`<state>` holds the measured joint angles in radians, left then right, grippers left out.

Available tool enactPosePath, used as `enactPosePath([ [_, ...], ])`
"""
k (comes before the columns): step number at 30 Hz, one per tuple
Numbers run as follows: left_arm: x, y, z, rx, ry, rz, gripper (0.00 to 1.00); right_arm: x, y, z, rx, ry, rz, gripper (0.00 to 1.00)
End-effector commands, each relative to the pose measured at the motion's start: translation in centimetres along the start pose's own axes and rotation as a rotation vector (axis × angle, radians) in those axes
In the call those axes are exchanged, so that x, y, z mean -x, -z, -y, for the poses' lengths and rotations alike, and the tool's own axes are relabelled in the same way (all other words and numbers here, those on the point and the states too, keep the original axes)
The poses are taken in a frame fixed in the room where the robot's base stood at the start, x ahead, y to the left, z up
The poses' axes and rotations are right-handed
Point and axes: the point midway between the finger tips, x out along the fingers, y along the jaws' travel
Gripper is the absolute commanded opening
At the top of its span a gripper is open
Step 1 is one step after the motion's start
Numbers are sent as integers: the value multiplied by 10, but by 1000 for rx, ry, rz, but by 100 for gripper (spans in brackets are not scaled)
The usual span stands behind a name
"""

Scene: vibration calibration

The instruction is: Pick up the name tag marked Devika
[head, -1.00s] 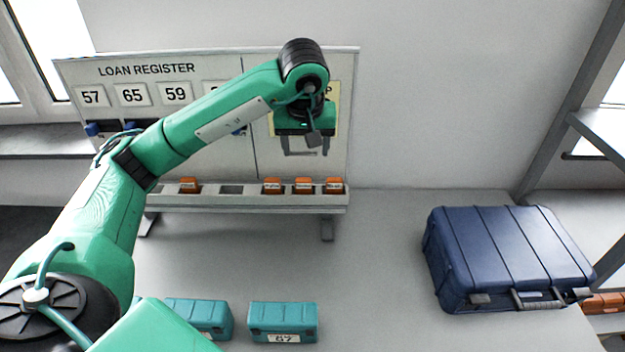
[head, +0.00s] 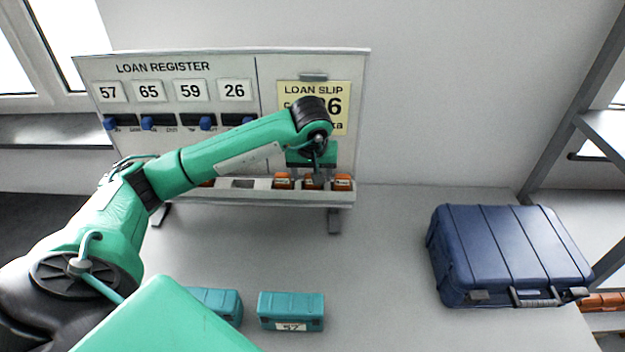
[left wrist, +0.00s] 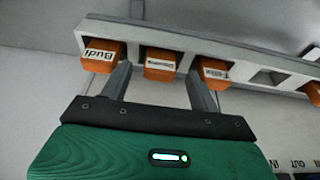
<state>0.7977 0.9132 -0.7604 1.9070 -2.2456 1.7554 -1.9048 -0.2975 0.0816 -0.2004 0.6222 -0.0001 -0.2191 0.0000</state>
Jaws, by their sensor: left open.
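Several orange name tags stand in the slots of a pale rail below the board. In the left wrist view, the middle tag (left wrist: 160,66) has a small blurred label that may read Devika. It shows in the head view (head: 312,184), partly behind my gripper. My left gripper (left wrist: 158,78) is open, with one finger on each side of this tag; I cannot tell whether they touch it. In the head view, the gripper (head: 312,170) is just above the rail. A tag reading Budi (left wrist: 102,54) is beside one finger, another tag (left wrist: 213,72) beside the other. My right gripper is not in view.
The Loan Register board (head: 165,68) rises behind the rail (head: 270,197), with a yellow loan slip (head: 340,92) partly hidden by my arm. One rail slot (head: 243,184) is empty. Teal boxes (head: 291,310) stand in front; a blue case (head: 510,255) lies at right.

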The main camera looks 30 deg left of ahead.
Motion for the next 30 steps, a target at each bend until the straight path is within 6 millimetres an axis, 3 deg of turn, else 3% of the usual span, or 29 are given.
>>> enactPosePath([
  [6,-18,0,-1,-1,0,1,62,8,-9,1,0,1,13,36],
  [13,-19,0,-1,-1,0,0,62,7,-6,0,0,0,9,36],
  [20,-19,0,0,-1,0,0,17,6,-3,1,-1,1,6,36],
  [30,-17,1,-1,0,0,-1,14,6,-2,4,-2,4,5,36],
])
